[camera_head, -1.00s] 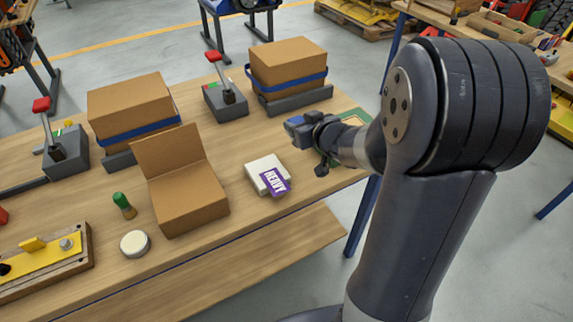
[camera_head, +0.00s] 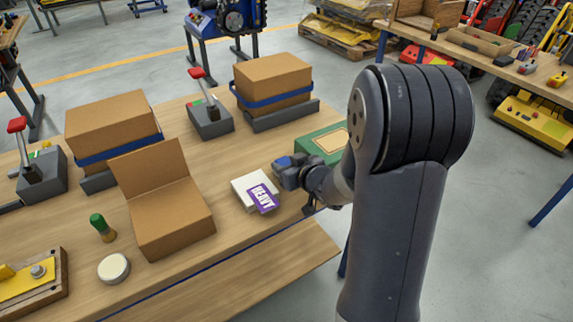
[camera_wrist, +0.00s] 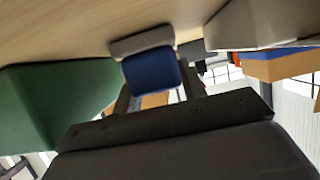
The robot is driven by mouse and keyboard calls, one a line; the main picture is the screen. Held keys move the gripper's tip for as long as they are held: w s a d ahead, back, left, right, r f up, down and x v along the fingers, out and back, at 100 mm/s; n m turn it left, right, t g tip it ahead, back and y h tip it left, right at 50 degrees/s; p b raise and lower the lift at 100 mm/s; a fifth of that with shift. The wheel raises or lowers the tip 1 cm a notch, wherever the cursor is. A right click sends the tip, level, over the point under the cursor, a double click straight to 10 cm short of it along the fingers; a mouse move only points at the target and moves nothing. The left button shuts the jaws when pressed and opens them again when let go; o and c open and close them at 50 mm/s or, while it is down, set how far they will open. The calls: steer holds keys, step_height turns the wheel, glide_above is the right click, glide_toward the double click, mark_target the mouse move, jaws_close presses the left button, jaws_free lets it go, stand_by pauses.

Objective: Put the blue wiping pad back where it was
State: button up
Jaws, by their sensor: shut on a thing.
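My gripper (camera_head: 287,172) is above the right part of the wooden workbench, just right of the white block. It is shut on the blue wiping pad (camera_wrist: 152,70), which has a grey strip along one side in the wrist view. In the head view only a little of the blue pad (camera_head: 284,162) shows at the gripper's tip. The wrist view shows bench top close by; I cannot tell whether the pad touches it.
A white block (camera_head: 243,191) with a purple HEAVY card (camera_head: 263,198) lies left of my gripper. A green box (camera_head: 315,140) is behind it to the right. An open carton (camera_head: 170,220) stands further left. Strapped boxes on grey carriers stand at the back.

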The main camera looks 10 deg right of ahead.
steer(key=o, duration=1.1)
steer(key=shift+c, duration=0.2)
steer(key=shift+r, duration=0.25)
steer(key=p+v, duration=0.3)
steer(key=v, duration=0.9)
steer(key=shift+f, duration=0.15)
